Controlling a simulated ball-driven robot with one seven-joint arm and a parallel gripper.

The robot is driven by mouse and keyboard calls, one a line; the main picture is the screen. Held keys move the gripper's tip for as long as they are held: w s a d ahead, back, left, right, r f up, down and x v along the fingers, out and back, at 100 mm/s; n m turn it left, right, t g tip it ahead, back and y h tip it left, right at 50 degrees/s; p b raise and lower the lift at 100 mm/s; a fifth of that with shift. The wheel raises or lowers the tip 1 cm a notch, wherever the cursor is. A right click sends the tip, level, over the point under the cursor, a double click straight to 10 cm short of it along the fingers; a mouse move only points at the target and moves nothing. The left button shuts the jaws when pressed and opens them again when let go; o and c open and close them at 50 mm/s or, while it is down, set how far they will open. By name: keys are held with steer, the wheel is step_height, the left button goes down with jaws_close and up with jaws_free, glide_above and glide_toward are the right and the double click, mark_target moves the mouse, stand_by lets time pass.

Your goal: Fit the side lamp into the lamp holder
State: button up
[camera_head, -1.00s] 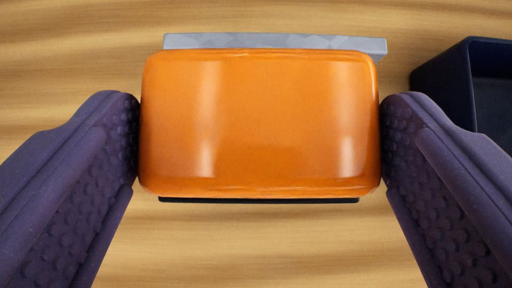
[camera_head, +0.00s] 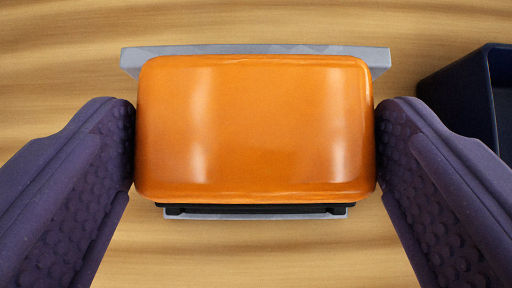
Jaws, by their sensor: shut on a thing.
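The side lamp (camera_head: 255,128) is a glossy orange block with rounded edges in the middle of the view. My gripper (camera_head: 256,150) is shut on it, with one purple textured finger pressed against its left side and one against its right. A grey piece (camera_head: 256,50), which looks like the lamp holder, shows behind the lamp's top edge and as a thin strip below it. A black edge (camera_head: 256,208) shows just under the lamp's lower side. The lamp hides most of the grey piece, and I cannot tell whether they touch.
A dark blue open box (camera_head: 462,95) stands at the right edge, behind my right finger. The wood-grained table (camera_head: 60,60) is clear at the left and along the front.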

mark_target(255, 178)
steer(key=shift+f+b, duration=0.8)
steer(key=shift+f, duration=0.6)
steer(key=shift+p, duration=0.6)
stand_by(0.4)
steer(key=shift+f+b, duration=1)
steer(key=shift+f, duration=0.35)
steer(key=o, duration=0.9)
steer(key=shift+o, duration=0.2)
